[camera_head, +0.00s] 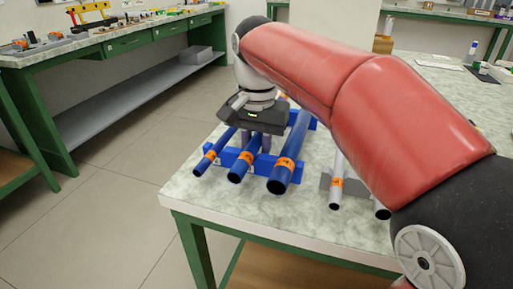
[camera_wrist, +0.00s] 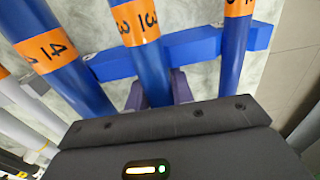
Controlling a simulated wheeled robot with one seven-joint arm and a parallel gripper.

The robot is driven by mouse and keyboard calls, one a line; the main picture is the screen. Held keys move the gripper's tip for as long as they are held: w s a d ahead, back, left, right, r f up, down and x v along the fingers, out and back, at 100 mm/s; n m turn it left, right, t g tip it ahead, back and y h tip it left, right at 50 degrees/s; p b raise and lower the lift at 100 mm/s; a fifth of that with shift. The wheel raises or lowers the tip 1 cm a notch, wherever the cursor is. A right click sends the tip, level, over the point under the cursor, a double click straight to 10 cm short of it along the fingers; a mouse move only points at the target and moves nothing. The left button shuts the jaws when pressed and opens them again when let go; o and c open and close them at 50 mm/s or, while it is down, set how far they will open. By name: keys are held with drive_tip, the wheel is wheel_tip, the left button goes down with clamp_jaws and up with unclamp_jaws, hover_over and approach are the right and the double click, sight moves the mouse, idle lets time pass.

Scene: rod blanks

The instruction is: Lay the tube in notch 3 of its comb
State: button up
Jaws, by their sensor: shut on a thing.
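The blue tube with an orange band marked 3 (camera_wrist: 148,55) is in the middle of the wrist view, and it also shows in the head view (camera_head: 234,177). My gripper (camera_wrist: 158,94) is shut on this tube; in the head view it is above the comb's far side (camera_head: 256,143). The tube crosses the blue comb (camera_wrist: 196,46), between two other blue tubes. The comb's near bar also shows in the head view (camera_head: 257,163). I cannot tell whether the tube rests fully on the notch floor.
A thicker blue tube marked 4 (camera_head: 291,150) lies to the right, and a thinner blue tube (camera_head: 208,161) lies to the left. Grey tubes (camera_head: 336,190) lie on a grey comb (camera_head: 325,183) further right, partly behind my arm. The bench's left front corner is bare.

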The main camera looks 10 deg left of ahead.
drive_tip(key=shift+s+f, duration=0.1)
drive_tip(key=shift+f, duration=0.55)
drive_tip(key=o, duration=0.8)
drive_tip(key=shift+f, duration=0.1)
drive_tip(key=shift+o, duration=0.2)
wheel_tip(320, 180, up, 9)
drive_tip(key=shift+a+r+p, duration=0.1)
drive_tip(key=shift+r+p, duration=0.05)
drive_tip(key=shift+p, duration=0.8)
